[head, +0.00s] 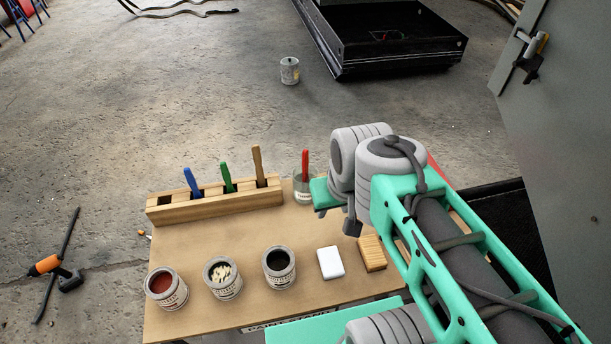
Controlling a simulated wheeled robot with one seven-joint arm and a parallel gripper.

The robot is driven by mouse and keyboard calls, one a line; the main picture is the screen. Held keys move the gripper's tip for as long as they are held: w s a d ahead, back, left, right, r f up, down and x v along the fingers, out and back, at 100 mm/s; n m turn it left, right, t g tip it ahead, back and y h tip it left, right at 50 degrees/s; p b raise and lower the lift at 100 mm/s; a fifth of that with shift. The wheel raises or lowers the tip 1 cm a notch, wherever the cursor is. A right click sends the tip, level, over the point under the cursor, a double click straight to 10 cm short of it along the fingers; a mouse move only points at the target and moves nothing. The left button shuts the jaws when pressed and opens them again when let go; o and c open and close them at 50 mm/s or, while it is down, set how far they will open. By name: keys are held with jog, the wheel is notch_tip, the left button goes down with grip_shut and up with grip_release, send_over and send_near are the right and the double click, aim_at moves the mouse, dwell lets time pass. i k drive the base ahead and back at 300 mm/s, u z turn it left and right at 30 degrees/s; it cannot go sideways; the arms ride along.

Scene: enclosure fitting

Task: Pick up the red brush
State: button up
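The red brush (305,164) stands upright, handle up, in a clear glass jar (303,190) at the back of the wooden table. Its lower end is inside the jar and hard to make out. My arm covers the right side of the table, with a teal and grey joint close to the right of the jar. I cannot make out my gripper's fingers in this view. Nothing is seen touching the brush.
A wooden rack (215,203) with blue, green and brown handles stands left of the jar. Several cans, a white block (330,263) and a wooden block (372,254) sit in front. A grey cabinet (565,140) stands at right.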

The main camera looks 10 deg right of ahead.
aim_at(304, 154)
jog(key=u, duration=0.45)
jog(key=k, duration=1.1)
jog(key=u, duration=1.25)
jog(key=i, duration=1.3)
jog(key=u, duration=0.25)
